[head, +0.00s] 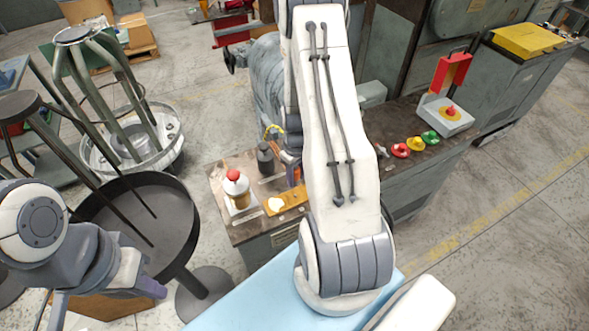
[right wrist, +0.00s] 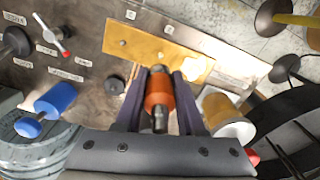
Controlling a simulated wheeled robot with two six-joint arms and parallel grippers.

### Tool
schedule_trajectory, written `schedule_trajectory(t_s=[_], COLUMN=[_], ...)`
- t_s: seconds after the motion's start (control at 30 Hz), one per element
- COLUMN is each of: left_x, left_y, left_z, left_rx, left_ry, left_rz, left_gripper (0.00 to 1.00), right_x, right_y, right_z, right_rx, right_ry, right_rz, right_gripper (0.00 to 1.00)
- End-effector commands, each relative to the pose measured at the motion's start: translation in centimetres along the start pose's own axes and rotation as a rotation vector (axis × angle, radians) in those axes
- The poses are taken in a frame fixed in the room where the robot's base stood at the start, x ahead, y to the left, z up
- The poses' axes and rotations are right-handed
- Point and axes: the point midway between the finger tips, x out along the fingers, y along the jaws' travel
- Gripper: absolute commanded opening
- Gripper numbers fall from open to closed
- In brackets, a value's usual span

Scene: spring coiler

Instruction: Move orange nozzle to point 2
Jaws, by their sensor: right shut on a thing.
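The orange nozzle (right wrist: 159,92) sits between the dark purple fingers of my right gripper (right wrist: 160,88) in the right wrist view. My right gripper is shut on it, with the nozzle's metal tip towards a yellow-brown plate (right wrist: 150,48). I cannot tell whether the tip touches the plate or is above it. Small white numbered labels (right wrist: 168,28) lie near the plate, too small to read surely. In the head view my right arm hides most of this gripper. My left gripper (head: 105,297) is at the lower left, its fingers apart, holding nothing visible.

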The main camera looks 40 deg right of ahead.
Motion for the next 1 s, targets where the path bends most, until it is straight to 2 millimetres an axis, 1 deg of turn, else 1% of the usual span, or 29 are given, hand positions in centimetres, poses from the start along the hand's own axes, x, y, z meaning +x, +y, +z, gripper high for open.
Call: schedule_trajectory(t_s=[0.27,0.6,0.7,0.8,1.0], left_x=[1.6,4.4,4.8,5.0,5.0], left_y=[-0.1,-0.3,-0.3,-0.4,-0.4], left_z=[0.1,0.2,0.3,0.3,0.3], left_rx=[0.001,0.002,0.002,0.003,0.003], left_ry=[-0.001,-0.001,-0.001,-0.001,-0.001], left_rz=[0.0,0.0,0.0,0.0,0.0], left_gripper=[0.0,0.0,0.0,0.0,0.0], right_x=[1.9,5.2,5.8,6.2,6.2], right_y=[-0.1,-0.1,-0.1,-0.1,-0.1], right_z=[-0.1,-0.1,-0.1,-0.1,-0.1], right_rx=[-0.001,-0.001,-0.001,-0.001,-0.001], right_ry=[0.001,0.0,0.0,0.0,0.001], right_rz=[0.0,0.0,0.0,0.0,0.001], right_gripper=[0.0,0.0,0.0,0.0,0.0])
